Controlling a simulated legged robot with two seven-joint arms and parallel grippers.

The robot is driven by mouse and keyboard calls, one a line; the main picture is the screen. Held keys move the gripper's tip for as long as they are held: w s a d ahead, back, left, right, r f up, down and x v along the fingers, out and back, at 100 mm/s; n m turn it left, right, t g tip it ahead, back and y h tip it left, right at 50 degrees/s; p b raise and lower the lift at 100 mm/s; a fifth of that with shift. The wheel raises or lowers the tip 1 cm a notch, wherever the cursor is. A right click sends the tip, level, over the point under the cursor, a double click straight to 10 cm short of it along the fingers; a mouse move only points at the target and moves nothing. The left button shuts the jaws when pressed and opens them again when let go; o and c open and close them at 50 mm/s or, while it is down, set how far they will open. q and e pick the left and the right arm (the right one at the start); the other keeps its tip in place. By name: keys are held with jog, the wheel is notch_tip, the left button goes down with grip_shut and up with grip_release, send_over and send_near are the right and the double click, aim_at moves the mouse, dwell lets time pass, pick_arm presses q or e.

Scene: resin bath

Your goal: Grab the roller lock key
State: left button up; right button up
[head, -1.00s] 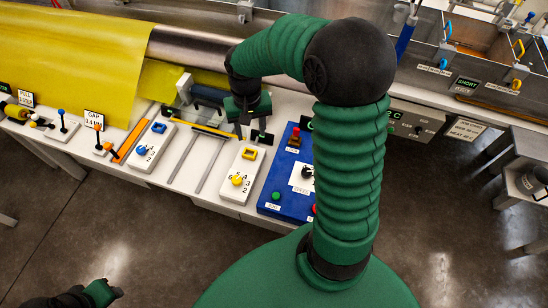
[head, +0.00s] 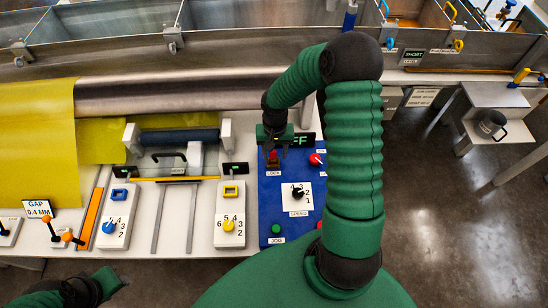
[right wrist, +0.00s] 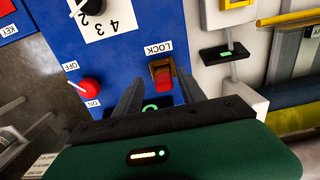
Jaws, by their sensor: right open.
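The roller lock key is a red piece in a brass-coloured holder beside the LOCK label on the blue panel (head: 268,215). The key (head: 273,156) shows just below my right gripper (head: 275,143) in the head view. In the right wrist view the key (right wrist: 165,82) lies between the two dark fingers of my right gripper (right wrist: 160,70). The fingers are open, with visible gaps on both sides of the key. My left gripper (head: 105,284) is low at the left of the head view, away from the panel; its jaws are not clear.
A red ON/OFF knob (right wrist: 90,88) and a black SPEED dial (head: 298,192) sit near the lock. White panels with a yellow knob (head: 228,225) and a blue knob (head: 109,227) stand to the left. A steel roller (head: 180,92) runs behind.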

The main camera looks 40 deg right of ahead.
jog(key=shift+w+d+f, duration=0.25)
jog(key=shift+w+f, duration=0.1)
jog(key=shift+f, duration=0.1)
jog(key=shift+a+r, duration=0.25)
jog(key=shift+a, duration=0.2)
jog(key=c, duration=0.3)
jog(key=shift+s+a+r, duration=0.2)
jog(key=shift+a, duration=0.15)
jog(key=c, duration=0.5)
jog(key=shift+c, duration=1.1)
jog(key=shift+d+f, duration=0.15)
jog(key=shift+d, duration=0.25)
grip_shut()
pick_arm(q)
jog(key=shift+a+f, duration=0.1)
